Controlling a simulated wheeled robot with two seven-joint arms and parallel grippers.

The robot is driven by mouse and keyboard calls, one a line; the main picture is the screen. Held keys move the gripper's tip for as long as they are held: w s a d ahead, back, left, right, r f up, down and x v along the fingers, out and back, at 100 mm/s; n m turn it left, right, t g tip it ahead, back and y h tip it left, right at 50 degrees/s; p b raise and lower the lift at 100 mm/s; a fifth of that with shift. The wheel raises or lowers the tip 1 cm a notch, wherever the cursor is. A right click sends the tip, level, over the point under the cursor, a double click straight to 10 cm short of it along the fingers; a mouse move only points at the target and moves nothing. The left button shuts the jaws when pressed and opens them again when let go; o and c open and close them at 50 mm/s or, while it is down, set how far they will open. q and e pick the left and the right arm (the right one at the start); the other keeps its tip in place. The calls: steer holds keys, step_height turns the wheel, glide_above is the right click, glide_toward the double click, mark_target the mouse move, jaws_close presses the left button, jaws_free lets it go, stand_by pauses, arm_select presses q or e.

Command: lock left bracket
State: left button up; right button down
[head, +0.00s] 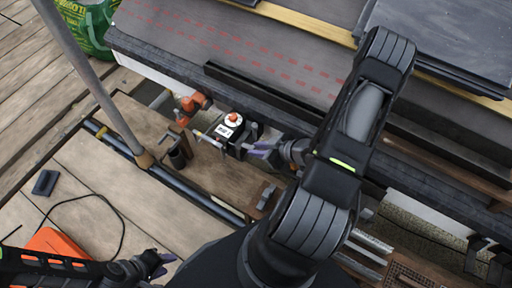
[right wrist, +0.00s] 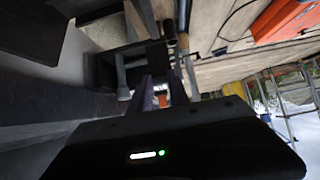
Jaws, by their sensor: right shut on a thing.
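A black box-shaped device with a white round top and an orange knob (head: 233,119) sits at the roof's lower edge, possibly the left bracket; I cannot tell for certain. My right gripper (head: 258,149) reaches in from the right, its purple fingers at the device's right side. In the right wrist view, the right gripper (right wrist: 163,92) is shut on a dark part (right wrist: 150,62), mostly hidden by the fingers. A grey rod (right wrist: 122,75) stands beside it. My left gripper (head: 160,263) is low at the left, away from the device, fingers apart and empty.
An orange clamp-like part (head: 193,104) is left of the device. A grey pole (head: 95,80) stands further left. Dark tiles (head: 445,35) are stacked on the roof. An orange case (head: 58,245) and a cable lie on the planks. A green bag (head: 88,25) is at the top left.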

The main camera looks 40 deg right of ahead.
steer(key=shift+s+f+t+y+b, duration=0.15)
steer(key=shift+f+t+y+b, duration=0.15)
steer(key=shift+f+t+b, duration=0.4)
steer(key=shift+r, duration=0.1)
steer(key=c, duration=1.2)
jaws_free()
steer(key=shift+c, duration=0.2)
steer(key=shift+p+v, duration=0.85)
steer(key=shift+v, duration=3.05)
